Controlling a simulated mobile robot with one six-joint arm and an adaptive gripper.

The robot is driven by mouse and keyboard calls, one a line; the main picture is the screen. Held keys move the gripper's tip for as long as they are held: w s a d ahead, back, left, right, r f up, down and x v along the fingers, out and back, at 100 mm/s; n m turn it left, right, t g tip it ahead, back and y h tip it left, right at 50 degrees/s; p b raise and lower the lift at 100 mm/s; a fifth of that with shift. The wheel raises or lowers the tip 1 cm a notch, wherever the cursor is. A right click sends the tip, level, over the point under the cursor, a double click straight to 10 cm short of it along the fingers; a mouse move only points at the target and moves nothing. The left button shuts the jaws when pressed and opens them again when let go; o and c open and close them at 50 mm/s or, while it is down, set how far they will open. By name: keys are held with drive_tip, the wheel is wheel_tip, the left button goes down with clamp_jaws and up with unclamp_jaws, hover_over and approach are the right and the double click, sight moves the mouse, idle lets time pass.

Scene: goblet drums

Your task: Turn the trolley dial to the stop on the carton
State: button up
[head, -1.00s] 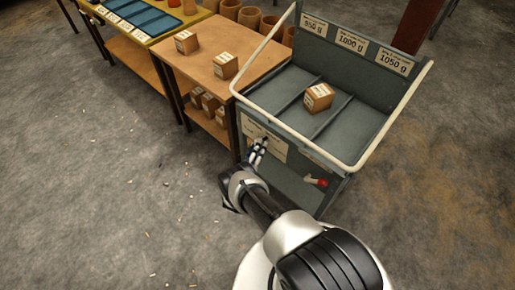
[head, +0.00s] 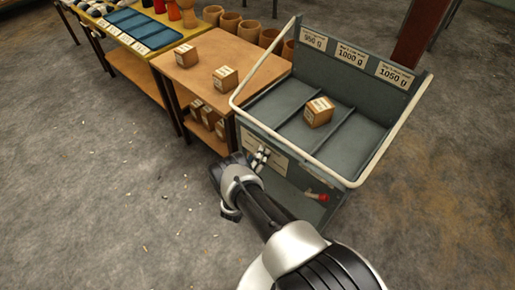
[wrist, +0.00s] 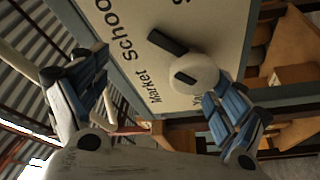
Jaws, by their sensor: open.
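The trolley (head: 350,140) stands at right in the head view, with a pale sign plate on its front. In the wrist view the dial (wrist: 194,74) is a white round knob with a black mark, on the plate (wrist: 215,25) lettered "Market" and "School"; a separate black bar lies beside it. My gripper (wrist: 158,85) is open, its blue-padded fingers spread, the right one close to the dial; contact cannot be told.
A red-tipped lever (head: 322,197) sticks out of the trolley front, right of my gripper. A wooden table (head: 205,75) with cartons and pots stands left of the trolley. The concrete floor (head: 120,200) at left is clear but for small litter.

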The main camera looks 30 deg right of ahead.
drive_tip(key=shift+o, duration=1.2)
drive_tip(key=shift+h, duration=0.4)
drive_tip(key=r, duration=0.6)
drive_tip(key=shift+a+r, duration=0.15)
drive_tip(key=shift+a, duration=0.05)
drive_tip(key=shift+g+y, duration=0.4)
drive_tip(key=shift+y, duration=0.5)
wheel_tip(320, 180, down, 4)
drive_tip(key=shift+w+d+f, duration=0.1)
drive_tip(key=shift+w+f, duration=0.05)
drive_tip(key=shift+f, duration=0.1)
drive_tip(key=shift+s+a+f, duration=0.1)
drive_tip(key=shift+s+a, duration=0.1)
drive_tip(key=shift+a, duration=0.15)
drive_tip(key=shift+c, duration=0.7)
drive_tip(key=shift+s+a, duration=0.3)
drive_tip(key=shift+s, duration=0.05)
drive_tip(key=shift+c, duration=0.9)
drive_tip(key=shift+s+a, duration=0.25)
drive_tip(key=shift+c, duration=1)
drive_tip(key=s+a+f, duration=0.3)
drive_tip(key=s+a, duration=0.2)
drive_tip(key=a, duration=0.2)
drive_tip(key=s+a+f, duration=0.3)
drive_tip(key=s+a, duration=0.1)
drive_tip(key=a, duration=0.3)
drive_tip(key=shift+s, duration=0.4)
